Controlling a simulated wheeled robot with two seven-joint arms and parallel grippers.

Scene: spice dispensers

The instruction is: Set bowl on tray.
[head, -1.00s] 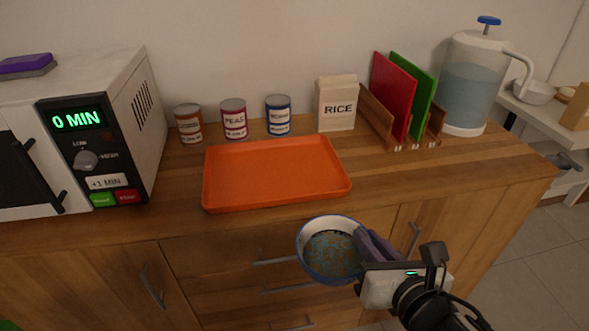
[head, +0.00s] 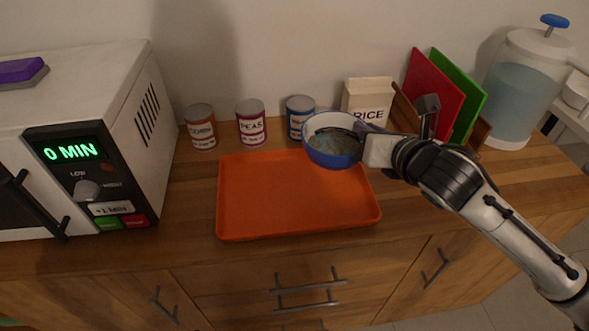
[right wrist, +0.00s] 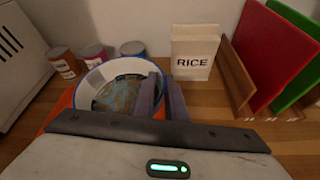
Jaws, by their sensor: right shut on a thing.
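The blue bowl (head: 333,146) with a white inside and a speckled, brownish-blue content is over the back right part of the orange tray (head: 290,205). My right gripper (head: 362,130) is shut on the bowl's right rim. In the right wrist view the bowl (right wrist: 118,84) is at the left of the two fingers (right wrist: 160,95), with its near wall at them. The bowl looks held above the tray; the exact gap cannot be told. The tray lies flat on the wooden counter and is otherwise empty. My left gripper is out of view.
Several things stand behind the tray: cans (head: 251,122), a rice box (head: 368,98) and a rack with red (head: 433,90) and green boards. A water dispenser (head: 522,85) is at the right. A microwave (head: 90,150) stands at the left. The tray's left and front are free.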

